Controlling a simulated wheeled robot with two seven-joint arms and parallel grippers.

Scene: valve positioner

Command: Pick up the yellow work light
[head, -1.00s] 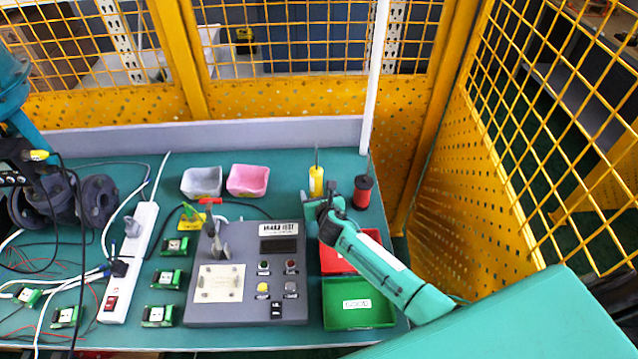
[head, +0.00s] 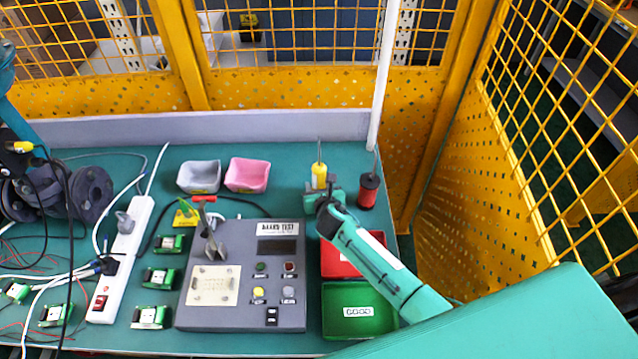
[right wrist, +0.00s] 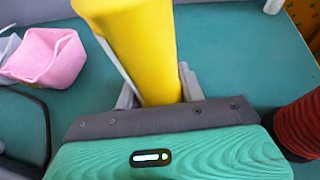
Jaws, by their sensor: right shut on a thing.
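The yellow work light (head: 319,171) stands upright on the teal bench at the back, a yellow body with a thin rod on top. My right gripper (head: 320,190) is at its lower part and hides its base. In the right wrist view the yellow body (right wrist: 135,45) sits between the two grey fingers (right wrist: 158,95), and the gripper is shut on it. I cannot tell whether it is clear of the bench. My left arm shows at the left edge with its dark gripper (head: 14,150); its jaws cannot be made out.
A red spool (head: 367,191) stands close right of the light; it also shows in the right wrist view (right wrist: 302,125). Pink (head: 247,174) and grey (head: 199,177) bins lie left. Red (head: 340,262) and green (head: 360,308) trays and a grey test box (head: 240,310) are in front.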

